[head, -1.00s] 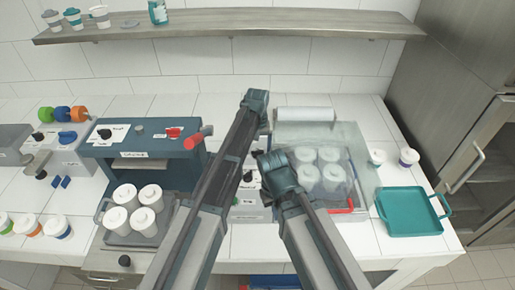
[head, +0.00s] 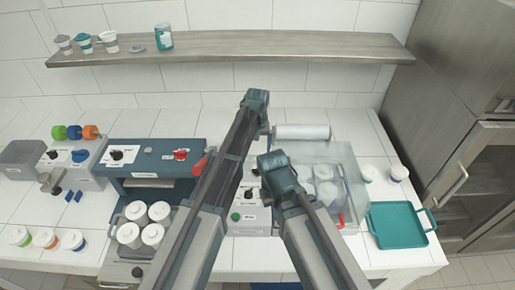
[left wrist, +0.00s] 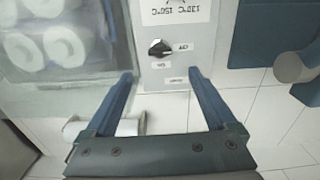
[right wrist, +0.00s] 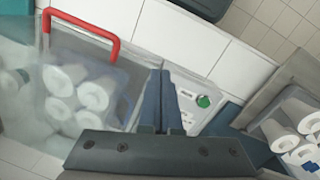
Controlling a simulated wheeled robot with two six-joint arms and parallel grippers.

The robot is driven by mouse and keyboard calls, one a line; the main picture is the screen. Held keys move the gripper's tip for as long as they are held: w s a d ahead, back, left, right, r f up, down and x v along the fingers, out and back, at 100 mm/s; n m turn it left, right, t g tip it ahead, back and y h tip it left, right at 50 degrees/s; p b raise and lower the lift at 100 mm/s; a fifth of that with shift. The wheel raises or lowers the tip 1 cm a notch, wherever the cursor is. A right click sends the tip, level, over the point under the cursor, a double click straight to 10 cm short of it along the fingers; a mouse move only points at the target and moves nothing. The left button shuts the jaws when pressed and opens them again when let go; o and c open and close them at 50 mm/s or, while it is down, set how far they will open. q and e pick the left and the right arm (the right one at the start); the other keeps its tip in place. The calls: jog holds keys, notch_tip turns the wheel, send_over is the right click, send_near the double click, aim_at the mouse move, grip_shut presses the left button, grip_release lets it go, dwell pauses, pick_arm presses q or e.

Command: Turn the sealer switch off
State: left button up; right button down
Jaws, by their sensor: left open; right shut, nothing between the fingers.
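The sealer switch (left wrist: 160,48) is a black knob with a pale stripe on the grey control panel, with small labels beside and below it in the left wrist view. I cannot tell which label the stripe points to. My left gripper (left wrist: 160,78) is open and empty, its blue fingertips apart on either side of the panel's edge, short of the knob in the picture. In the head view the panel (head: 250,219) is partly hidden by my arms. My right gripper (right wrist: 160,74) is shut and empty, its fingertips close to the panel in the right wrist view.
A green button (right wrist: 203,101) sits on the panel. A clear-covered chamber with white cups and a red handle (right wrist: 82,24) is beside it. A teal machine (head: 160,160) stands left, a teal tray (head: 400,225) right, a white roll (head: 301,131) behind.

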pick_arm(q)
notch_tip(320, 180, up, 3)
jog(key=shift+r+p, duration=0.1)
jog(key=shift+p, duration=0.95)
pick_arm(e)
notch_tip(320, 180, up, 3)
jog(key=shift+r, duration=0.1)
pick_arm(q)
jog(key=s+a+f+m+b, duration=0.1)
jog(key=s+f+b, duration=0.3)
jog(key=s, duration=0.5)
jog(key=s+a+f+m+b, duration=0.1)
jog(key=s+a+f+b, duration=0.2)
jog(key=s, duration=0.6)
jog(key=s+a+f+m+y+b, duration=0.1)
jog(key=s+a+f+m+b, duration=0.1)
jog(key=s+f+b, duration=0.4)
jog(key=s, duration=0.3)
jog(key=shift+s+f, duration=0.2)
pick_arm(e)
notch_tip(320, 180, down, 14)
jog(key=shift+r, duration=0.25)
